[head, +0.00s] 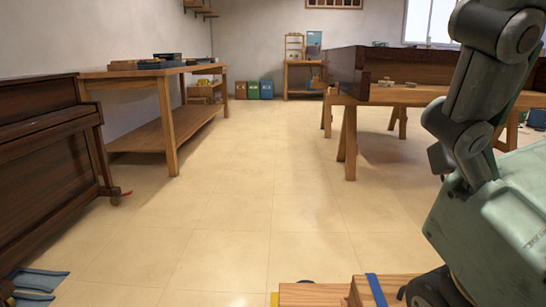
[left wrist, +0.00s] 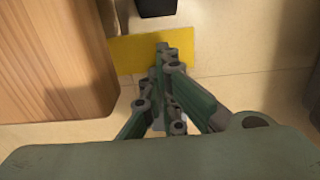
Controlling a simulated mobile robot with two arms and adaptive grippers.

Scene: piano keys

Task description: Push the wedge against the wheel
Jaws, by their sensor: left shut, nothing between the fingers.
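No wedge or wheel can be made out with certainty there. My right gripper is out of view.
A wooden block (left wrist: 50,60) stands left of my left gripper, and a dark object (left wrist: 156,8) is beyond the fingertips. In the head view, a workbench (head: 165,72) and a trestle table (head: 420,95) flank clear floor.

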